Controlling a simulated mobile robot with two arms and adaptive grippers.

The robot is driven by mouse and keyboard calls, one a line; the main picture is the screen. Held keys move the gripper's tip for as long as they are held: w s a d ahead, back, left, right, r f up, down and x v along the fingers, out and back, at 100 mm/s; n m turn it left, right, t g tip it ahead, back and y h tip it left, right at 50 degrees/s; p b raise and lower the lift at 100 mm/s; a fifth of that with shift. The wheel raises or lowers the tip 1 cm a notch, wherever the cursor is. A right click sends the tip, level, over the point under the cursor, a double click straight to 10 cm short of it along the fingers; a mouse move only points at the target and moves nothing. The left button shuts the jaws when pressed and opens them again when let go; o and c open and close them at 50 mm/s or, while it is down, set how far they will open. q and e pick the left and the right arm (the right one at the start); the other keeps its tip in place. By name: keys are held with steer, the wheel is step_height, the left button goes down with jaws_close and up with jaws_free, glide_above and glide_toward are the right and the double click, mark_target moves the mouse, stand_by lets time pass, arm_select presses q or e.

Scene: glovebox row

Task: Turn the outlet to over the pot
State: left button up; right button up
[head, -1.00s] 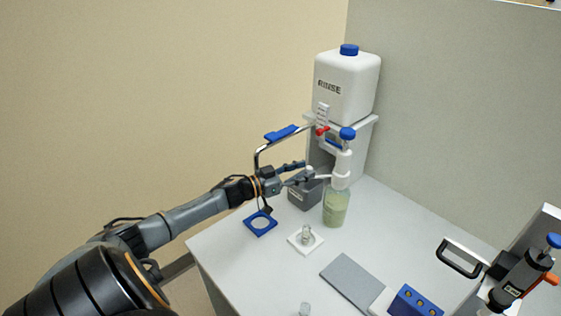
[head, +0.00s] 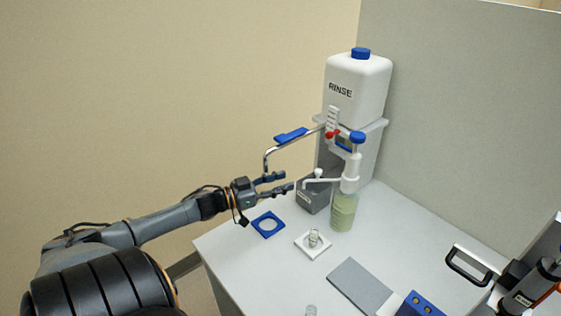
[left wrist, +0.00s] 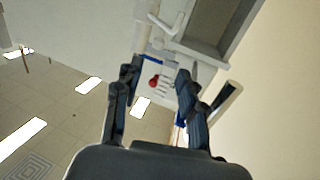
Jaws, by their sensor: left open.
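The outlet (head: 322,181) is a thin white tube on the blue-capped dispenser head of the greenish bottle (head: 343,212). It points left, its bent tip over or near a grey open box (head: 313,197). A small clear pot (head: 313,239) stands on a white square pad in front of the box; the outlet tip is not above it. My left gripper (head: 287,182) is open and empty, its fingertips just left of the outlet tip with a small apparent gap.
A white RINSE tank (head: 357,88) stands behind, with a bent metal pipe and blue lever (head: 291,135) above my gripper. The left wall side is clear.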

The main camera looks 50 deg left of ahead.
arm_select(q)
steer(key=shift+d+f, duration=0.1)
steer(key=shift+f, duration=0.1)
steer(key=c, duration=0.3)
steer(key=d+f+m+y, duration=0.1)
steer(key=d+f+m, duration=0.1)
steer(key=d+f+m+y, duration=0.1)
steer(key=d+f+m, duration=0.1)
steer(key=d+f+m+g+y, duration=0.1)
steer(key=d+f+m, duration=0.1)
steer(key=f+m, duration=0.1)
steer(key=shift+w+d+p, duration=0.15)
steer(key=shift+w+p, duration=0.1)
steer(key=shift+p, duration=0.15)
jaws_close()
steer(key=m+g+y+p, duration=0.2)
steer(key=m+g+y, duration=0.1)
steer(key=m+y, duration=1.25)
glide_toward(318, 174)
steer(key=shift+m+h, duration=0.75)
steer(key=shift+m, duration=0.1)
steer(key=x, duration=0.2)
steer(key=p+x, duration=0.1)
steer(key=x, duration=0.1)
steer(key=r+p+x, duration=0.1)
steer(key=x, duration=0.2)
steer(key=shift+s+a, duration=0.15)
steer(key=shift+a, duration=0.1)
